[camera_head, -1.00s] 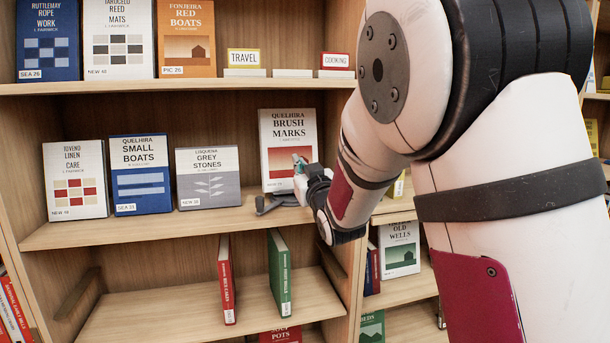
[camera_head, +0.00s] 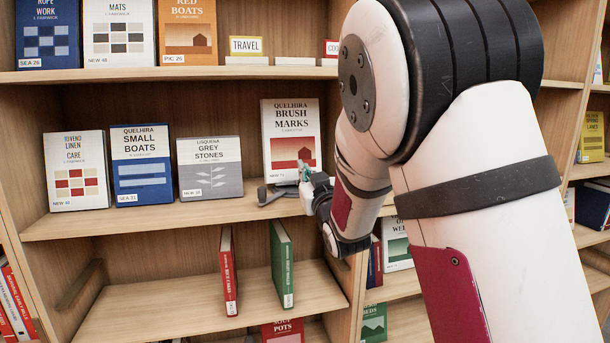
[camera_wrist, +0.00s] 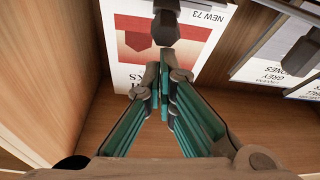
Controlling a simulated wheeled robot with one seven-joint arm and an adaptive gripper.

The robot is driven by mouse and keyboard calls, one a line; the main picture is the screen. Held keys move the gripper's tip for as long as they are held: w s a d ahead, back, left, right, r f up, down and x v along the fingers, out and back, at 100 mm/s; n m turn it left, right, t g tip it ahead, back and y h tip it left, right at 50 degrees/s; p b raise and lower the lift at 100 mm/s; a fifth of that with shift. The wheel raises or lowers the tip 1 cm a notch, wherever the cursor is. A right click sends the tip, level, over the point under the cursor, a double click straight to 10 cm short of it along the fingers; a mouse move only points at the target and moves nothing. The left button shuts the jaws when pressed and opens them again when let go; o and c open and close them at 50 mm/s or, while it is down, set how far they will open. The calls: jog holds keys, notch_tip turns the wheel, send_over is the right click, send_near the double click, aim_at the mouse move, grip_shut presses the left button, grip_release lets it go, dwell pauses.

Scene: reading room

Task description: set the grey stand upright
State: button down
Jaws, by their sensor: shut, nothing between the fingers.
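The grey stand (camera_head: 264,196) is a small dark grey piece lying low on the middle shelf, in front of the white and red Brush Marks book (camera_head: 291,138). Part of it is hidden by my gripper. In the wrist view a dark grey part of the stand (camera_wrist: 167,27) shows just beyond my fingertips, against the book cover (camera_wrist: 205,38). My gripper (camera_head: 303,172) is just right of the stand, in front of the book. In the wrist view its teal-lined fingers (camera_wrist: 164,82) meet at the tips with nothing between them. I cannot tell whether they touch the stand.
The Grey Stones book (camera_head: 210,166) and other face-out books stand to the left on the shelf (camera_head: 150,218). The bay's side panel is close on the right. Bare shelf lies in front of the books. Red and green books stand below.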

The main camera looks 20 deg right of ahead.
jog(key=f+b, duration=0.1)
jog(key=b, duration=0.2)
jog(key=shift+f+t, duration=0.15)
jog(key=shift+t, duration=0.15)
jog(key=shift+s+f+b, duration=0.15)
jog(key=shift+f+b, duration=0.05)
jog(key=shift+b, duration=0.7)
jog(key=shift+s+t+b, duration=0.15)
jog(key=shift+t+b, duration=0.25)
jog(key=shift+b, duration=0.2)
